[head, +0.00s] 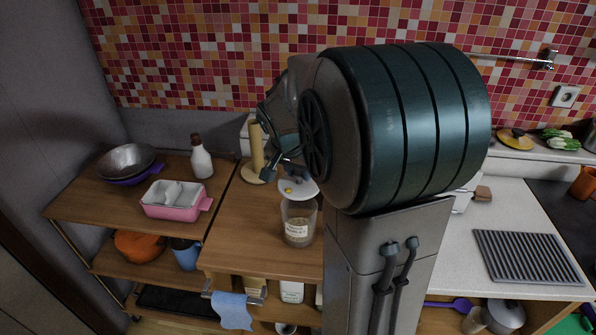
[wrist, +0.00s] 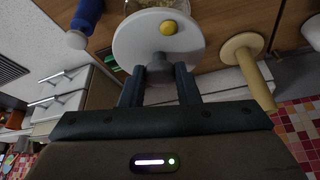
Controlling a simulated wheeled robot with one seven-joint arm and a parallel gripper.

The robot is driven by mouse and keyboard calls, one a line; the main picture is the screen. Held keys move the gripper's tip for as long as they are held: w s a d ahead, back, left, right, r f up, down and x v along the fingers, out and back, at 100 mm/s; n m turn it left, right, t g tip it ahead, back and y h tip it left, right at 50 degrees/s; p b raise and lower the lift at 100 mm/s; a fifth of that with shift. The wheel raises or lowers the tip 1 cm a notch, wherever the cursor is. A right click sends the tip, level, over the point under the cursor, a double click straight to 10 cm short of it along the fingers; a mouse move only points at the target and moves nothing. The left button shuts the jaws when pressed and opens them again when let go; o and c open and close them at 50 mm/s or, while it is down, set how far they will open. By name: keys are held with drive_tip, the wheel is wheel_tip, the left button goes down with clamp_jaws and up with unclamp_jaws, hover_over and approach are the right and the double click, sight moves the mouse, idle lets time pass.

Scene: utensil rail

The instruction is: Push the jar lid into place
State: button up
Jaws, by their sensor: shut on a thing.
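The jar (head: 299,225) is clear, has a white label and stands upright on the wooden counter. The lid hides most of the jar there.
A wooden roll holder (head: 257,150) stands behind the jar, to the left. A pink dish (head: 172,206), a white bottle (head: 201,160) and bowls (head: 127,162) are on the left shelf. My arm hides the middle of the counter. A grey drying mat (head: 527,257) lies at right.

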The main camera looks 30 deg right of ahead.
sight(297, 185)
drive_tip(key=shift+f+b, duration=2.25)
drive_tip(key=shift+f, duration=0.4)
drive_tip(key=shift+f+b, duration=1.05)
drive_tip(key=shift+b, duration=0.1)
drive_tip(key=o, duration=1)
drive_tip(key=shift+o, duration=0.2)
drive_tip(key=shift+r, duration=0.15)
drive_tip(key=v, duration=1.3)
drive_tip(key=shift+r, duration=0.35)
